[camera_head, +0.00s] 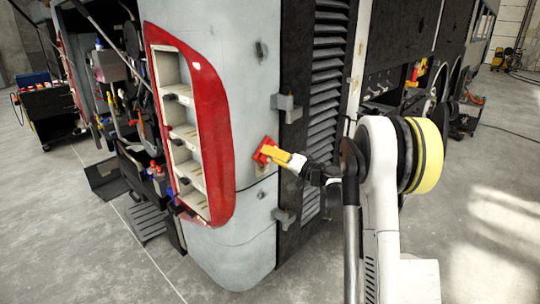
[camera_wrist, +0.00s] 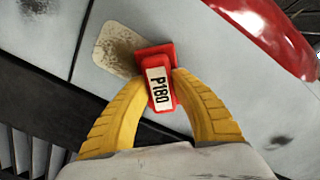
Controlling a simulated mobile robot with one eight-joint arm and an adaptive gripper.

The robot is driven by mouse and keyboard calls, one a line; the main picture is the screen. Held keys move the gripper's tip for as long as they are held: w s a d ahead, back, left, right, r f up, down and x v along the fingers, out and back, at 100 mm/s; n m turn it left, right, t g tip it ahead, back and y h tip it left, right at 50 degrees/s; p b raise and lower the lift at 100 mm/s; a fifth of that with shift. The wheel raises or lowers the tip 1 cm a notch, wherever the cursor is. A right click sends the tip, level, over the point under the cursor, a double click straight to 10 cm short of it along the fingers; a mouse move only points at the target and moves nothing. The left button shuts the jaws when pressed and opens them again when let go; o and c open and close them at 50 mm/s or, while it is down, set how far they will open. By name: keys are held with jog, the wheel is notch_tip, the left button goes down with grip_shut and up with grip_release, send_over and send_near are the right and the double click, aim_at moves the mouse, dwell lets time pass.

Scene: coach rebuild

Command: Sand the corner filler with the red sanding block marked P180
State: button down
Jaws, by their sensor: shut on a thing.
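The red sanding block (camera_wrist: 156,60) carries a white label reading P180. My gripper (camera_wrist: 160,85) is shut on it, with a yellow finger on each side. The block lies at the coach's grey corner panel, over one edge of a beige filler patch (camera_wrist: 112,48) with dark smudges. In the wrist view most of the patch shows to the left of the block. In the head view the block (camera_head: 264,151) is at the corner panel, right of the red lamp frame, with the filler (camera_head: 261,171) just below it. Whether its face presses on the filler is unclear.
A grey hinge bracket (camera_head: 287,107) juts out above my gripper, and another (camera_head: 284,217) sits below it. A black louvred panel (camera_head: 328,75) is to the right. The red lamp frame (camera_head: 222,130) is to the left. The floor in front is clear.

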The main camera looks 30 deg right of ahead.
aim_at(262, 175)
jog(key=shift+f+b, duration=4.05)
jog(key=shift+f, duration=1.25)
jog(key=shift+a, duration=0.1)
jog(key=shift+s+r+p, duration=0.1)
jog(key=shift+r+p, duration=2.05)
jog(key=shift+r, duration=1.7)
jog(key=shift+r+p, duration=1.05)
jog(key=shift+r, duration=0.7)
jog(key=shift+f, duration=0.15)
jog(key=shift+f+b, duration=3.8)
jog(key=shift+f, duration=1.6)
